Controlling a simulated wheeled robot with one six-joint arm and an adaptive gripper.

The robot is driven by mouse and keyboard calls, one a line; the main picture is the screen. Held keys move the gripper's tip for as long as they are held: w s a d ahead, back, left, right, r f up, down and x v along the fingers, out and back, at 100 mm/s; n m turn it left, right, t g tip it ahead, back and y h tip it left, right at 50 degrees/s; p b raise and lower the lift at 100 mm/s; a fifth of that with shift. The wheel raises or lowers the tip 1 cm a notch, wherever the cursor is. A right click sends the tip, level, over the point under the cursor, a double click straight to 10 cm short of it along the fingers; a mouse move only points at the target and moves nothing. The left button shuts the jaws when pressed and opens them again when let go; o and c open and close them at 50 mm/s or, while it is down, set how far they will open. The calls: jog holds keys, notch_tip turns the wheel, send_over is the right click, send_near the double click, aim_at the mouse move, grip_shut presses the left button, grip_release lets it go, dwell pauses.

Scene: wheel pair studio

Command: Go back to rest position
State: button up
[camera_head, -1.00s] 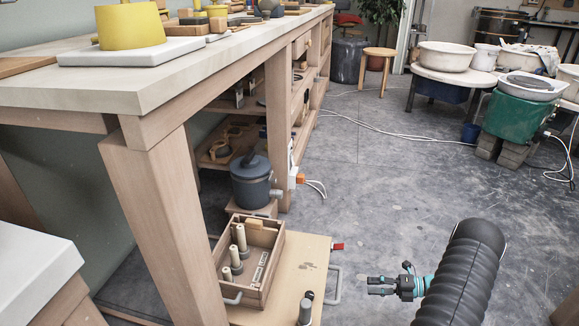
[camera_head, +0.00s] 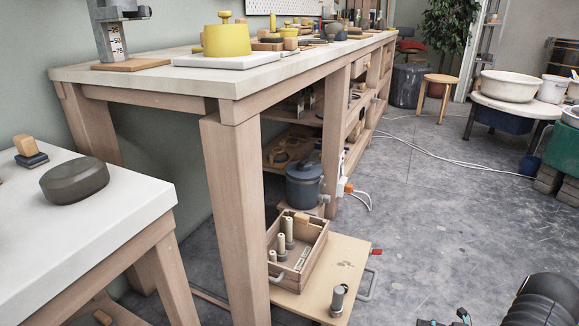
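My gripper (camera_head: 436,322) shows only in part at the bottom edge of the head view, right of centre. Most of it is cut off, so I cannot tell whether it is open or shut. The black ribbed sleeve of my arm (camera_head: 543,302) is at the bottom right corner. The gripper is over the grey floor, to the right of the low wooden board, and touches nothing that I can see.
A long workbench (camera_head: 160,82) runs back from the left, and a white-topped table (camera_head: 110,205) stands at front left. A low board (camera_head: 325,270) bears a wooden box (camera_head: 285,268) and a grey metal cylinder (camera_head: 338,300). Open floor (camera_head: 430,220) lies centre right; a stool (camera_head: 440,80) stands behind.

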jog(key=s+a+f+n+g, duration=0.35)
jog(key=s+n, duration=0.25)
jog(key=n, duration=0.3)
jog(key=s+a+r+n+g+h+p, duration=0.2)
jog(key=a+r+n+h, duration=0.15)
jog(key=r+n, duration=0.6)
jog(key=s+a+r+n+g+h+p, duration=0.15)
jog(key=a+r+n+h, duration=0.35)
jog(key=r, duration=0.7)
jog(key=s+a+r+n+g+h+p, duration=0.1)
jog(key=s+r+n+h, duration=0.1)
jog(key=r+n, duration=0.8)
jog(key=s+a+r+n+t+h+p, duration=0.1)
jog(key=s+a+r+n+t, duration=0.1)
jog(key=a+r, duration=0.3)
jog(key=s+a+r+n+t+h+p, duration=0.1)
jog(key=a+r, duration=0.4)
jog(key=r, duration=0.5)
jog(key=s+a+r+n+t+h+p, duration=0.1)
jog(key=s+a+r+n+t+p, duration=0.2)
jog(key=r, duration=0.5)
jog(key=s+a+n, duration=0.1)
jog(key=s+n, duration=0.1)
jog(key=shift+s+a+r+t, duration=0.3)
jog(key=shift+s+a+r, duration=0.05)
jog(key=shift+a, duration=0.05)
jog(key=shift+a, duration=0.15)
